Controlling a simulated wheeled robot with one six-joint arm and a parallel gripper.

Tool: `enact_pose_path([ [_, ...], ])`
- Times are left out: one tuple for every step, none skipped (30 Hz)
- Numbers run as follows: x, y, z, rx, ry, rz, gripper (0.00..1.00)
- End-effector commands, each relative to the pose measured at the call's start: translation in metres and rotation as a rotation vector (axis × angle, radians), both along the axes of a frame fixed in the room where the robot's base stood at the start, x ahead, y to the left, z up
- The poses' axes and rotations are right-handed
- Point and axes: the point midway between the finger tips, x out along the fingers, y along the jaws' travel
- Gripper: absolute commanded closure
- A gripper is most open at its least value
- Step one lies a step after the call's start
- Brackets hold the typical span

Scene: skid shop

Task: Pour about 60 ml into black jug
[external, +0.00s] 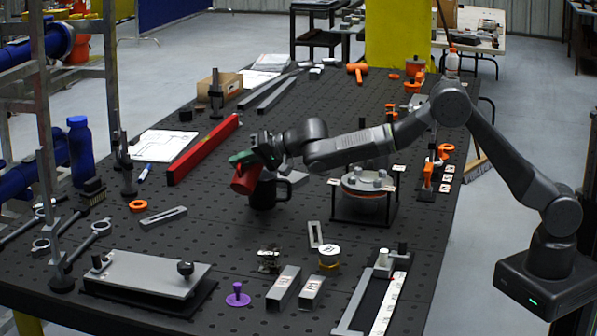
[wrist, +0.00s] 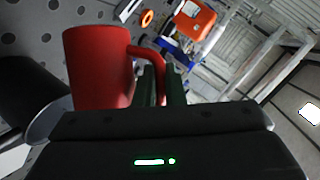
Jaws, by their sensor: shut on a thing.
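A red mug (external: 244,181) is held in the air by my gripper (external: 250,158), tilted, just above and to the left of the black jug (external: 266,194). The jug stands upright on the dark perforated table, its handle to the right. In the wrist view, the red mug (wrist: 98,65) is at the left. My gripper's fingers (wrist: 160,82) are shut on its handle. A black rounded body with a grey rim, apparently the jug (wrist: 25,95), shows at the left edge. The insides of both vessels are hidden, and no stream of liquid can be made out.
A long red bar (external: 203,150) lies to the left of the jug. A black stand with a round flanged part (external: 366,187) is close on the right. A slotted grey plate (external: 164,217) lies at front left. The table between is mostly clear.

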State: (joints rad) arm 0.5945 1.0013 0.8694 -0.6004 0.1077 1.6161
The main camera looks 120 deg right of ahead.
Motion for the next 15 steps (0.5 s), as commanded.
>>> enact_pose_path([
  [-0.0007,-0.0007,0.0044,0.006,-0.006,0.0,1.0],
  [-0.0008,-0.0008,0.0052,0.009,-0.011,0.0,1.0],
  [-0.0012,-0.0013,0.0041,0.015,-0.018,0.0,1.0],
  [-0.0015,-0.0016,0.0034,0.019,-0.023,-0.001,1.0],
  [-0.0018,-0.0018,0.0032,0.022,-0.027,-0.001,1.0],
  [-0.0022,-0.0022,0.003,0.028,-0.033,0.0,1.0],
  [-0.0024,-0.0024,0.0032,0.031,-0.038,0.0,1.0],
  [-0.0027,-0.0026,0.0034,0.035,-0.043,0.0,1.0],
  [-0.0032,-0.0028,0.0033,0.041,-0.049,-0.001,1.0],
  [-0.0037,-0.0032,0.0034,0.046,-0.054,0.0,1.0],
  [-0.004,-0.0035,0.0035,0.05,-0.06,0.0,1.0],
  [-0.0043,-0.0036,0.0034,0.056,-0.068,0.0,1.0],
  [-0.0048,-0.004,0.0034,0.061,-0.073,0.0,1.0],
  [-0.0052,-0.0046,0.0029,0.066,-0.079,0.0,1.0],
  [-0.0056,-0.0049,0.0026,0.072,-0.086,0.001,1.0],
])
